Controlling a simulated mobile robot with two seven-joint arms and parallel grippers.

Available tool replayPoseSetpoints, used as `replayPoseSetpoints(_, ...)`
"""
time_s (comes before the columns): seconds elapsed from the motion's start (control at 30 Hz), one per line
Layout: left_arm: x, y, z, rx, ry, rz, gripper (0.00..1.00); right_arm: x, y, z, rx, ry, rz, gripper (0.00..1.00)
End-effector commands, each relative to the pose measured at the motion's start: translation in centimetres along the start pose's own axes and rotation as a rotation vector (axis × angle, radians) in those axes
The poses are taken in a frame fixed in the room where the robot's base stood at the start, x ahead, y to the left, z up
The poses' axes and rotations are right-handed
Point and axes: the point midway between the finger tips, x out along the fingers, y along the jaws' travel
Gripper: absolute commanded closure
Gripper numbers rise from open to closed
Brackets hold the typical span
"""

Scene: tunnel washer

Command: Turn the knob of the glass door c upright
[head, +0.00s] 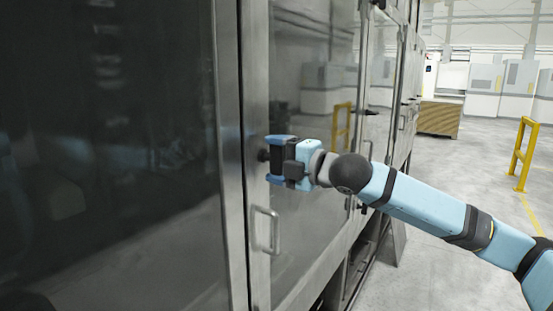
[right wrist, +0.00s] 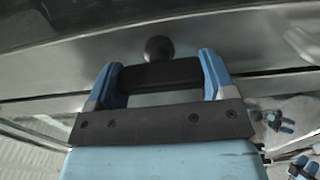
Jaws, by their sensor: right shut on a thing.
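The knob is a dark bar (head: 277,160) with a round dark hub (head: 263,155) behind it, on the metal frame at the left edge of a glass door (head: 310,95). I see no label naming the door. My right gripper (head: 278,159) is shut on the knob, one blue finger above and one below. In the head view the bar looks about vertical. In the right wrist view the bar (right wrist: 160,74) spans between the two fingers of the right gripper (right wrist: 161,76), and the round hub (right wrist: 158,48) shows beyond it. My left gripper is out of view.
A metal pull handle (head: 265,230) is on the door frame below the knob. A large dark glass panel (head: 110,150) fills the left. More doors with handles run back along the machine. A yellow rail (head: 522,153) stands on the open floor at right.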

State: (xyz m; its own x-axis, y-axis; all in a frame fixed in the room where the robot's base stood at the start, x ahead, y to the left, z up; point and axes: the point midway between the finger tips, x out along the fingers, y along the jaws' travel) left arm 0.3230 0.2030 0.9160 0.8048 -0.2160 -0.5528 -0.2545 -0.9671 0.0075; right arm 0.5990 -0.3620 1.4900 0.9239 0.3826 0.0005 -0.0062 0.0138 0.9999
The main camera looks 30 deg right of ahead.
Motion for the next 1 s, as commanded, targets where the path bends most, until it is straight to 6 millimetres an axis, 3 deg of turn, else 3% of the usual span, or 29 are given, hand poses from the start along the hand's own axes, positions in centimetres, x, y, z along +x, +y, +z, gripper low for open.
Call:
replayPoseSetpoints(0.07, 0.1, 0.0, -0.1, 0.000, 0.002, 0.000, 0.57, 0.0, -0.1, -0.1, -0.003, 0.001, -0.001, 0.47)
replayPoseSetpoints(0.1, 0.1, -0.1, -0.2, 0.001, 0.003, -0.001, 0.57, 0.0, -0.1, -0.1, -0.003, 0.001, -0.001, 0.17)
replayPoseSetpoints(0.2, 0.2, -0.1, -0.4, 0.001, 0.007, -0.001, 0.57, 0.0, -0.1, 0.0, -0.002, 0.001, -0.001, 0.00)
replayPoseSetpoints(0.53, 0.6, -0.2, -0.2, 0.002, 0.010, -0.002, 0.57, -0.7, -0.2, 0.1, -0.001, -0.001, -0.002, 0.00)
replayPoseSetpoints(1.0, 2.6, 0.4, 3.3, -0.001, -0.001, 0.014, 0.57, -6.8, -0.7, 0.3, -0.006, -0.007, -0.003, 0.00)
